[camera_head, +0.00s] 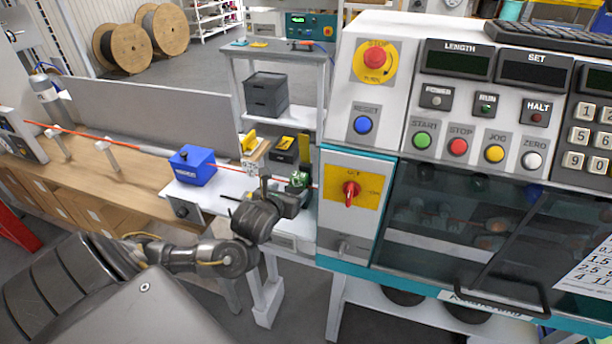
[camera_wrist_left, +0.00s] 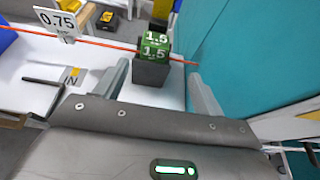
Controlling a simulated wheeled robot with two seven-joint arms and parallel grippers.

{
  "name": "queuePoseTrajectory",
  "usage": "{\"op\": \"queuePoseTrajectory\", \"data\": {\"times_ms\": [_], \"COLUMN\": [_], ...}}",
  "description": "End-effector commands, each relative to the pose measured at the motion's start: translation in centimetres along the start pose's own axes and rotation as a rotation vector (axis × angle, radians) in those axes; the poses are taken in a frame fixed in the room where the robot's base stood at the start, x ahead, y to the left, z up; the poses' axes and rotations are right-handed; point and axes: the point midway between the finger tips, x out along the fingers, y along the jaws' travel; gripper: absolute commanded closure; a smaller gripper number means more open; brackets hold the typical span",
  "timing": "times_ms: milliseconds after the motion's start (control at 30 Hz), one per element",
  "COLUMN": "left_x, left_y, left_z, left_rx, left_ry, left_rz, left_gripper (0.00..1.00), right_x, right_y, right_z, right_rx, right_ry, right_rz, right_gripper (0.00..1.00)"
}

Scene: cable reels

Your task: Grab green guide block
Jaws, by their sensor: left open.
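The green guide block (camera_wrist_left: 155,47) is marked 1.5 and sits on a dark grey holder (camera_wrist_left: 150,74) in the left wrist view. It also shows in the head view as a small green piece (camera_head: 299,180) beside the machine, partly hidden by my gripper. My left gripper (camera_wrist_left: 162,85) is open, its fingers apart on either side of the holder, with the block ahead between them. I see no contact with the block. In the head view my left gripper (camera_head: 294,198) is just in front of the block. My right gripper is not in view.
A red cable (camera_wrist_left: 100,42) runs past the block toward the teal machine wall (camera_wrist_left: 250,50) close on the right. A 0.75 sign (camera_wrist_left: 60,22) stands to the left. A blue box (camera_head: 192,166) sits on the white bench, with a control panel (camera_head: 480,110) at right.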

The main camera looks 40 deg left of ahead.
Motion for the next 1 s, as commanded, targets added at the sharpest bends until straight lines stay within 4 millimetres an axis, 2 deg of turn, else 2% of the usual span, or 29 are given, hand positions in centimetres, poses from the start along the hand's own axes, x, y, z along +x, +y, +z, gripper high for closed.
{"op": "queuePoseTrajectory", "data": {"times_ms": [167, 300, 533, 700, 867, 1000], "left_x": [0.3, 1.7, 4.3, 5.2, 5.5, 6.7], "left_y": [0.9, 1.2, 1.1, 1.0, 1.0, 1.1], "left_z": [-0.1, -0.1, 0.1, -0.1, 0.0, 0.5], "left_rx": [-0.001, 0.0, -0.003, -0.005, -0.007, -0.005], "left_ry": [-0.003, -0.005, -0.004, 0.0, -0.001, -0.001], "left_rz": [0.014, 0.018, 0.018, 0.015, 0.014, 0.016], "left_gripper": [0.31, 0.31, 0.31, 0.31, 0.31, 0.31], "right_x": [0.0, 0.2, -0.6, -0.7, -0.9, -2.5], "right_y": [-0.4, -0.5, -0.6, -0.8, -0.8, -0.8], "right_z": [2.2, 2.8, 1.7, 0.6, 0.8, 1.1], "right_rx": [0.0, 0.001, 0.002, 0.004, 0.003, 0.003], "right_ry": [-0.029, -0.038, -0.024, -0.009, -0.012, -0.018], "right_rz": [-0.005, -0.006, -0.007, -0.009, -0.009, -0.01], "right_gripper": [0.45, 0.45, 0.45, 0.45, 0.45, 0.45]}}
